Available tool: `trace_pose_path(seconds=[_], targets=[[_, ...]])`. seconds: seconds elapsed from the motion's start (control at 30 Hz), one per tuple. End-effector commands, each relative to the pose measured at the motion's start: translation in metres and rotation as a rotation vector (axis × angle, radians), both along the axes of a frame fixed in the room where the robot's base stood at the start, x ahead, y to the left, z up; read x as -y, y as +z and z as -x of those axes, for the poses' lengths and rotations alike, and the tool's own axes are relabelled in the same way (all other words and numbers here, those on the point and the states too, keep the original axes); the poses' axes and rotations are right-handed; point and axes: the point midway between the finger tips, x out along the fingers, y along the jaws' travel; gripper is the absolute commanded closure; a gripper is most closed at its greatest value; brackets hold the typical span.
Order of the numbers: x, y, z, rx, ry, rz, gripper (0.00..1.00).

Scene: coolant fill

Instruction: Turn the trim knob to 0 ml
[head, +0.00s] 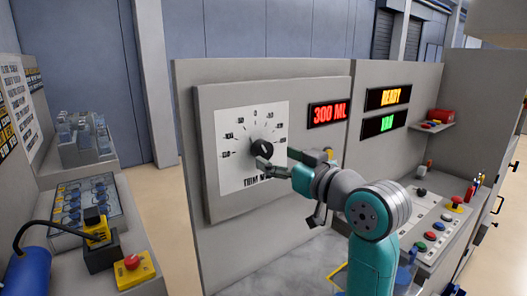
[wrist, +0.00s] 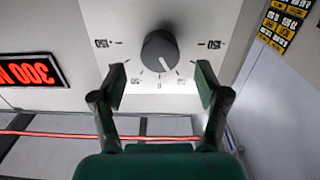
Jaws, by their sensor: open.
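The trim knob (head: 265,146) is a dark round knob on a white dial plate (head: 233,178) with numbered ticks, 0 at the top. In the wrist view the dial is upside down, and the knob (wrist: 160,50) has a white pointer line angled down and slightly right of the 0 at the bottom. My gripper (head: 268,167) is at the dial, close to the knob. In the wrist view my gripper (wrist: 161,84) is open, its two green-padded fingers on either side of the knob's axis, with a visible gap to it. Contact with the knob does not show.
A red display (head: 327,113) right of the dial reads 300 ML. Yellow READY (head: 388,97) and green (head: 384,123) displays are further right. A button console (head: 430,225) stands at right.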

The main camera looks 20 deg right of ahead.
Motion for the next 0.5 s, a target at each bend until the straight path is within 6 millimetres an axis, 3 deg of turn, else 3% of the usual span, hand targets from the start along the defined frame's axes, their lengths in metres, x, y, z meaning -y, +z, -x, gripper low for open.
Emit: trace_pose_path(seconds=[0.2, 0.5], targets=[[-0.012, 0.000, -0.034, -0.001, 0.002, 0.001, 0.26], [-0.018, 0.000, -0.053, 0.001, 0.001, 0.001, 0.26]])
